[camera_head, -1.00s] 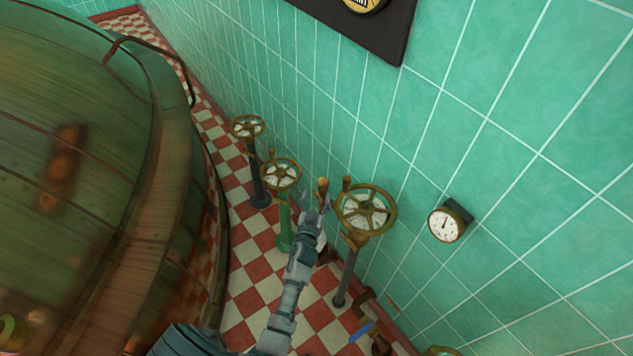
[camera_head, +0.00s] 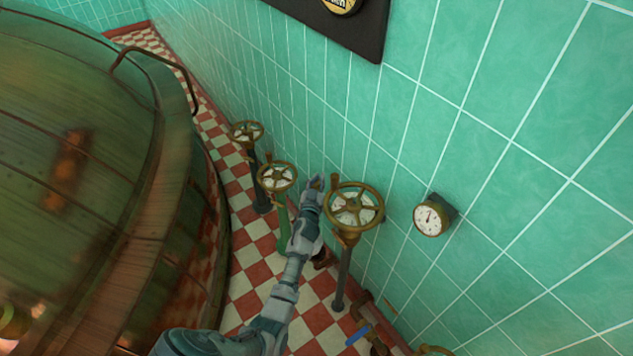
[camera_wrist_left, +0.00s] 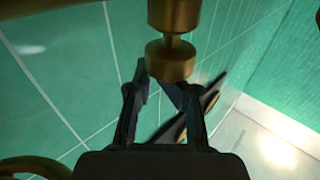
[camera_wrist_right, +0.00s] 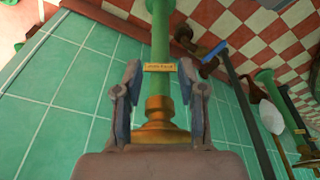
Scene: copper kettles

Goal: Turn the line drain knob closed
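In the head view the nearest handwheel (camera_head: 354,207), brass with a pale face, stands on a dark post by the wall. A knob (camera_head: 318,183) shows just left of its rim. My left gripper (camera_head: 313,195) is at this knob and partly covers it. In the left wrist view a brass knob (camera_wrist_left: 170,60) overlaps my left fingertips (camera_wrist_left: 158,80); the fingers lean inward, and their tips are partly hidden, so grip cannot be told. In the right wrist view my right gripper (camera_wrist_right: 160,75) is open, with a green post (camera_wrist_right: 161,30) and its label plate (camera_wrist_right: 160,67) between its fingers. The label is unreadable.
Two more handwheels (camera_head: 277,177) (camera_head: 247,132) stand farther back along the wall. A large copper kettle (camera_head: 70,170) fills the left. A round gauge (camera_head: 430,218) is on the green tiled wall. Checkered floor (camera_head: 245,285) lies between kettle and wall.

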